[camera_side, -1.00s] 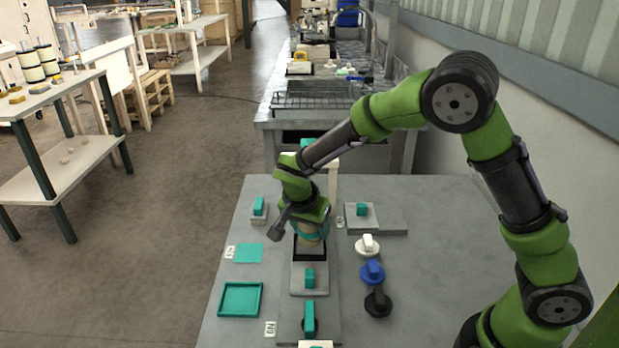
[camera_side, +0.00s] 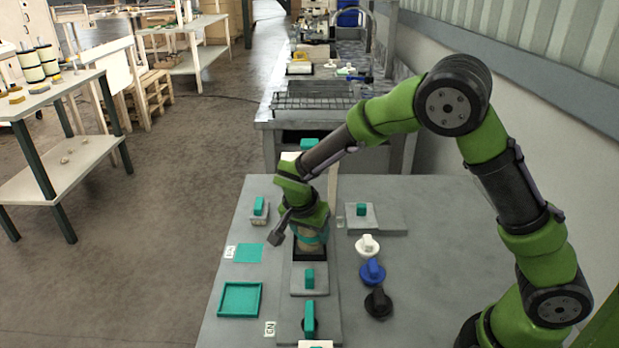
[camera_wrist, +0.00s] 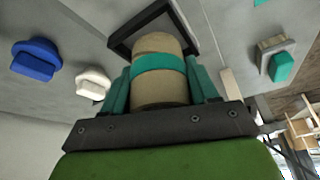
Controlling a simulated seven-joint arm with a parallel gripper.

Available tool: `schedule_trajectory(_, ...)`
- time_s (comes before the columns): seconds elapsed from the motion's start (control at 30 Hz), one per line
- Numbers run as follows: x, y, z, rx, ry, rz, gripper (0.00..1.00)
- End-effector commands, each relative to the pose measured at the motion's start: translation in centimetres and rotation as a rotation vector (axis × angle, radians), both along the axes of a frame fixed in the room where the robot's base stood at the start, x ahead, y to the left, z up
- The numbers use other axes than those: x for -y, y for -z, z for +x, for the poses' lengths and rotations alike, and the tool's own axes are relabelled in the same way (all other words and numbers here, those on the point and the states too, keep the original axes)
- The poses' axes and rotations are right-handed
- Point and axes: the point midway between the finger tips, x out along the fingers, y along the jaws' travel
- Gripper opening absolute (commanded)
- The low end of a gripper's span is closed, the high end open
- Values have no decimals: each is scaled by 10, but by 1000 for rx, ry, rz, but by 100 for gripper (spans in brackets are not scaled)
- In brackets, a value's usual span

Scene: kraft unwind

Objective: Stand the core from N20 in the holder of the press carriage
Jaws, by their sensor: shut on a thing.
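The core (camera_side: 311,243) is a brown kraft cylinder with a teal band. My gripper (camera_side: 313,230) is shut around it from above, and the core is roughly upright. In the wrist view the core (camera_wrist: 160,91) sits between my teal fingers (camera_wrist: 160,72). The holder is a black square frame (camera_side: 296,255) on the grey press carriage (camera_side: 299,284), which has a teal handle block (camera_side: 310,278). The core's lower end is over or in the holder, which also shows in the wrist view (camera_wrist: 122,42). I cannot tell whether it touches the bottom.
White (camera_side: 367,245), blue (camera_side: 372,271) and black (camera_side: 378,302) knobs stand right of the carriage. A teal tray (camera_side: 222,300) and a flat teal square (camera_side: 249,253) lie left. Small teal-handled blocks stand on grey plates behind, on both sides.

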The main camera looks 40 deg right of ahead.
Motion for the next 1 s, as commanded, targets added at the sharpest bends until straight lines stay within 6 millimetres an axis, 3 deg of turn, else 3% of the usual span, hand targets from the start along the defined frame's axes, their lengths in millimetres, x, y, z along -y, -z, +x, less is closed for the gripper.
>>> schedule_trajectory(0.37, 0, 6, 0, 0, 0, 0, 29)
schedule_trajectory(0.4, 0, 6, 0, 0, 0, 0, 60)
schedule_trajectory(0.6, 0, 6, 0, -1, 0, 0, 88)
schedule_trajectory(0.77, 0, 6, 0, -1, 0, 0, 88)
schedule_trajectory(0.83, 0, 6, 0, -1, 0, 0, 99)
schedule_trajectory(1.0, 0, 6, 0, -1, 0, 0, 100)
